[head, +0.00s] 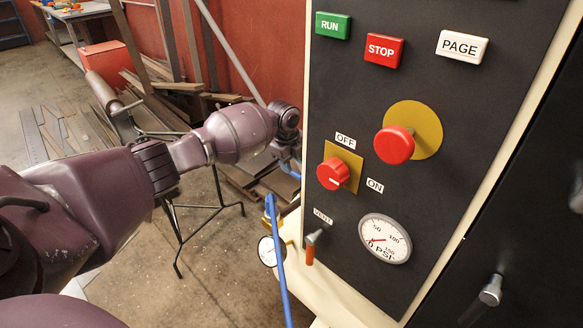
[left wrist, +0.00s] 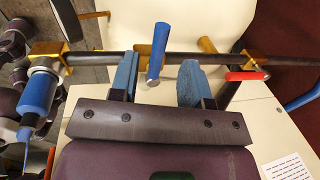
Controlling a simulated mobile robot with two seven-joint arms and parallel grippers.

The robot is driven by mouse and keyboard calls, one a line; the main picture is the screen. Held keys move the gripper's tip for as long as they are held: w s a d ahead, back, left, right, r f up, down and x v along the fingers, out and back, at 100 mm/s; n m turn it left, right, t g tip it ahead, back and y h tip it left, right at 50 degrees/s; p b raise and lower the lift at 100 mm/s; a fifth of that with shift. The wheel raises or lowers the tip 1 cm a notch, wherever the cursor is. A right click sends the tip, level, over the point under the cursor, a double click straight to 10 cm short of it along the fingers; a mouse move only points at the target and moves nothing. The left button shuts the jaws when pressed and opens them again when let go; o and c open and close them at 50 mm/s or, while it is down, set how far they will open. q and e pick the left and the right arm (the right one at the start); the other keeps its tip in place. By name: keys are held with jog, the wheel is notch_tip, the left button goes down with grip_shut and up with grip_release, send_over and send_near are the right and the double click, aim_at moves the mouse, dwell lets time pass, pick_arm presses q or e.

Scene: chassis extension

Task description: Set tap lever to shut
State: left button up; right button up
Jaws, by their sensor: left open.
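My left gripper (head: 290,167) is at the left edge of the dark panel in the head view, partly hidden by it. In the left wrist view the gripper (left wrist: 158,80) is open, its blue-padded fingers apart. A blue lever handle (left wrist: 157,55) stands between the fingers, at a brass-coloured fitting on a dark pipe (left wrist: 200,58). I see clear space on both sides of it, so it does not look gripped. A red lever (left wrist: 247,76) sits by another brass fitting to the right of the fingers. I cannot tell for sure which is the tap lever.
The panel (head: 345,105) carries a red OFF/ON knob (head: 333,173), a large red button (head: 394,145), a pressure gauge (head: 385,238) and a small VENT lever (head: 312,245). A long blue bar (head: 278,265) runs in front of a lower gauge (head: 267,250). Stands and planks lie behind my arm.

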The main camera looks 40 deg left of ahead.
pick_arm(q)
notch_tip(320, 180, up, 7)
jog(key=s+p, duration=0.1)
jog(key=shift+s+p, duration=0.2)
jog(key=shift+p, duration=0.1)
jog(key=shift+a, duration=0.1)
dwell(0.3)
